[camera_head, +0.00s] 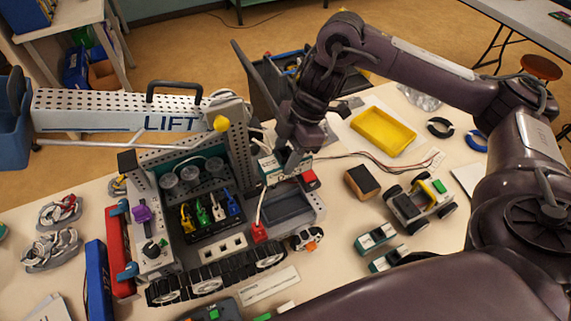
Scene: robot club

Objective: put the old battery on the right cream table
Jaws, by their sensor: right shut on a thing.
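My right gripper (288,160) comes down from the upper right, over the small tracked robot. It is shut on a pale box with a green edge, which looks like the old battery (270,169); my fingers hide part of it. The box is at the back edge of an open grey bay (286,207); I cannot tell whether it touches the robot. A pale lead runs from near it down to a red plug (259,232). The cream table (345,240) extends to the right of the robot. My left gripper is not in view.
The tracked robot's LIFT arm (120,112) reaches left. On the right are a yellow tray (383,131), a black-and-tan block (362,182), a small wheeled car (420,203) and teal-and-white parts (376,237). Bare table shows between the robot and the block.

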